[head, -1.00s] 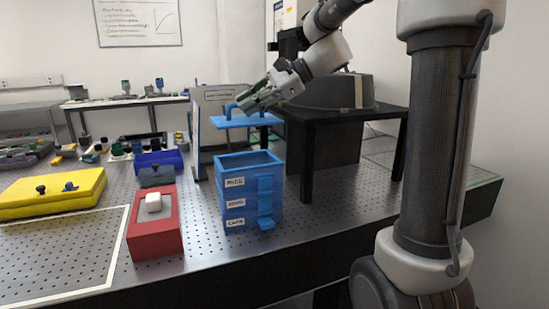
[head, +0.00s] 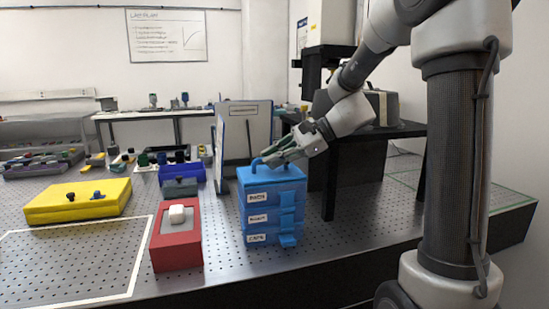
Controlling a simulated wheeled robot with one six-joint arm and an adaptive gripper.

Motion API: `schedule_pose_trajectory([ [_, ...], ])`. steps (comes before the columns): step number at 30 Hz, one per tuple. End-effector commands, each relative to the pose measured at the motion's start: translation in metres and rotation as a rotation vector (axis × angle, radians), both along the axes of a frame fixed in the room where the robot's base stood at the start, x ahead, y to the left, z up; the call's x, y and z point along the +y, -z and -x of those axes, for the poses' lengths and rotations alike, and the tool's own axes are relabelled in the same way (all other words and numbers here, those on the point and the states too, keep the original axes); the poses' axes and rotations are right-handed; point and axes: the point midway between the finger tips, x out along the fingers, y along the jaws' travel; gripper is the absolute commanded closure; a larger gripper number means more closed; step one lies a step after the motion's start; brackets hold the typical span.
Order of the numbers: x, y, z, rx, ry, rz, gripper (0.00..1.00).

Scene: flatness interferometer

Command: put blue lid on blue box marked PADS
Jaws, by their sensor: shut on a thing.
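The blue box (head: 259,220) stands upright on the perforated table, with several white labels down its front; the top one appears to read PADS, though the print is small. The blue lid (head: 285,173) lies level over the box's top, and no gap shows between them. Whether it is fully seated cannot be told. My gripper (head: 264,160) reaches in from the upper right and is shut on the lid's handle, which its fingers partly hide.
A yellow case (head: 60,205) lies farther left. A dark blue bin (head: 180,173) and an upright panel (head: 234,136) stand behind. A black stand (head: 332,180) is close on the right.

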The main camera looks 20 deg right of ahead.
Motion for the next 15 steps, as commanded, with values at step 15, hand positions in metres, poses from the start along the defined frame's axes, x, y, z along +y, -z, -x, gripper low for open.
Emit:
schedule_pose_trajectory([
  [15, -0.0001, 0.0019, 0.0, 0.001, 0.001, 0.0, 0.67],
])
